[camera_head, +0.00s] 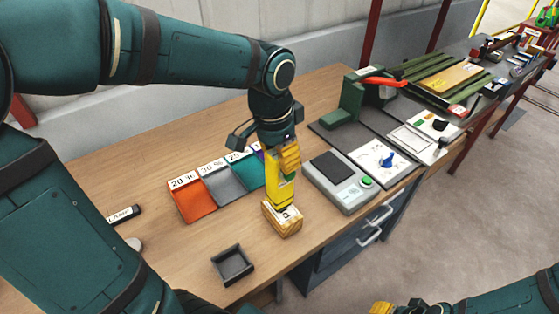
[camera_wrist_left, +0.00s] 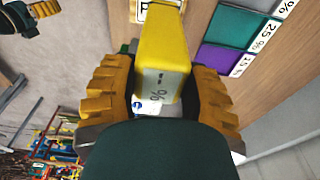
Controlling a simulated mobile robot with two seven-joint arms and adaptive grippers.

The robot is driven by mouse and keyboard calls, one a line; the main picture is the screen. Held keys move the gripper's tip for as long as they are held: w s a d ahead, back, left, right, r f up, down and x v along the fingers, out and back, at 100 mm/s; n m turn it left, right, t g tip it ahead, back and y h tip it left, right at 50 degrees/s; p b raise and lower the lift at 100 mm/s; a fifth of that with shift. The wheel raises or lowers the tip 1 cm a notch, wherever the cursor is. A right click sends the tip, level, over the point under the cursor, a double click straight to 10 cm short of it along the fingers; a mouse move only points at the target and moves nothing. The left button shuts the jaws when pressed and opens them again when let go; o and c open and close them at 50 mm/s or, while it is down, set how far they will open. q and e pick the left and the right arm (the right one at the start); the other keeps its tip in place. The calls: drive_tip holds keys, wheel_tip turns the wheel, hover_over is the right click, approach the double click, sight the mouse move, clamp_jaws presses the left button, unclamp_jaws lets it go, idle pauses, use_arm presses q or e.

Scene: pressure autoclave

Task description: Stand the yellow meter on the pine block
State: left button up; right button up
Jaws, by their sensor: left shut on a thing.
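The yellow meter (camera_head: 280,192) is upright in my left gripper (camera_head: 288,160), its lower end over the pine block. The left wrist view shows the meter (camera_wrist_left: 163,45) between the two yellow finger pads of my left gripper (camera_wrist_left: 160,100). The pine block (camera_head: 284,222) sits on the bench near its front edge, with a white letter label on top. The meter's lower end meets or nearly meets the block's top; I cannot tell which. My right gripper (camera_head: 382,308) shows only partly at the bottom edge.
A grey scale (camera_head: 340,181) stands right of the block. Orange (camera_head: 192,203), grey, teal and purple labelled bins lie behind and left. A small dark tray (camera_head: 232,265) is in front left. A green press (camera_head: 352,98) stands farther back. Bare bench (camera_head: 110,170) lies left.

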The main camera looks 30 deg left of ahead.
use_arm(q)
drive_tip(key=shift+f, duration=0.7)
drive_tip(key=o, duration=1.3)
drive_tip(key=shift+f, duration=0.15)
drive_tip(key=shift+c, duration=0.2)
drive_tip(key=r+p, duration=0.1)
drive_tip(key=r, duration=0.3)
drive_tip(key=s+r+p, duration=0.1)
drive_tip(key=r, duration=0.3)
drive_tip(key=r+p, duration=0.1)
drive_tip(key=r, duration=0.3)
drive_tip(key=shift+s+a+r, duration=0.15)
drive_tip(key=shift+a, duration=0.15)
